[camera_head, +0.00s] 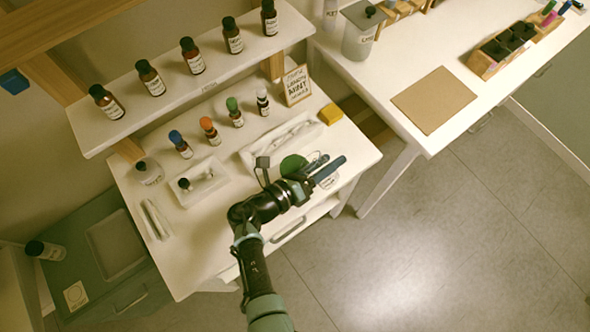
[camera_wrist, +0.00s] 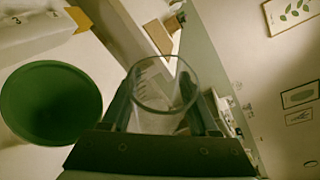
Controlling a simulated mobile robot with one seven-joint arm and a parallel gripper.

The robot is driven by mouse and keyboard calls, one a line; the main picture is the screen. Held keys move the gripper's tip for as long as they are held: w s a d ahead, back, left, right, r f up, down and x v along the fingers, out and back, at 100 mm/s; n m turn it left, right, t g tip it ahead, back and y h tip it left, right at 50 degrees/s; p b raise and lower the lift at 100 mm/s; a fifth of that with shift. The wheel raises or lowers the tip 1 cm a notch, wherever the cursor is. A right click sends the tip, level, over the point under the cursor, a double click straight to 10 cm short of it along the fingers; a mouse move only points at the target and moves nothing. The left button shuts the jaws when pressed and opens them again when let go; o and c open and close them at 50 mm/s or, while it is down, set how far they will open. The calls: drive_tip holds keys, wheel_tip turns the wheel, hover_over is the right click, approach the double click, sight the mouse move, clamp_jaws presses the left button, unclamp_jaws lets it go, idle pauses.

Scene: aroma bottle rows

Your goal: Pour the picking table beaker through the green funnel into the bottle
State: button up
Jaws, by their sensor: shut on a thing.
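The green funnel (camera_head: 293,165) is at the front right of the white table, just left of my gripper (camera_head: 333,163). It also shows in the wrist view (camera_wrist: 50,103), large and round, beside my fingers and apart from the beaker. My gripper (camera_wrist: 163,92) is shut on a clear glass beaker (camera_wrist: 165,84), whose round rim shows between the two fingers. The beaker's contents cannot be made out. In the head view the beaker is mostly hidden by the fingers. No bottle can be seen under the funnel.
Bottles with blue (camera_head: 181,144), orange (camera_head: 209,130) and green (camera_head: 235,111) caps stand on the table behind. A shelf (camera_head: 127,121) with several brown bottles overhangs the back. A yellow block (camera_head: 331,113) and a framed sign (camera_head: 296,86) are near the right end. Open floor lies right.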

drive_tip(key=shift+s+d+f+m+y+p, duration=0.25)
drive_tip(key=shift+d+f+m+y+p, duration=0.2)
drive_tip(key=shift+m, duration=0.35)
drive_tip(key=f+m+y, duration=0.1)
drive_tip(key=d+f+m, duration=0.1)
drive_tip(key=shift+s+d+f+m+y, duration=0.1)
drive_tip(key=shift+s+d+m+y, duration=0.05)
drive_tip(key=shift+s+m+y, duration=0.2)
drive_tip(key=shift+f, duration=0.1)
drive_tip(key=f+m+b, duration=0.1)
drive_tip(key=d+f+m+y+b, duration=0.1)
drive_tip(key=f, duration=0.1)
drive_tip(key=s+d+f+m+y+b, duration=0.1)
drive_tip(key=shift+s+d+f+t, duration=0.1)
drive_tip(key=shift+f+t, duration=0.05)
drive_tip(key=shift+t, duration=0.25)
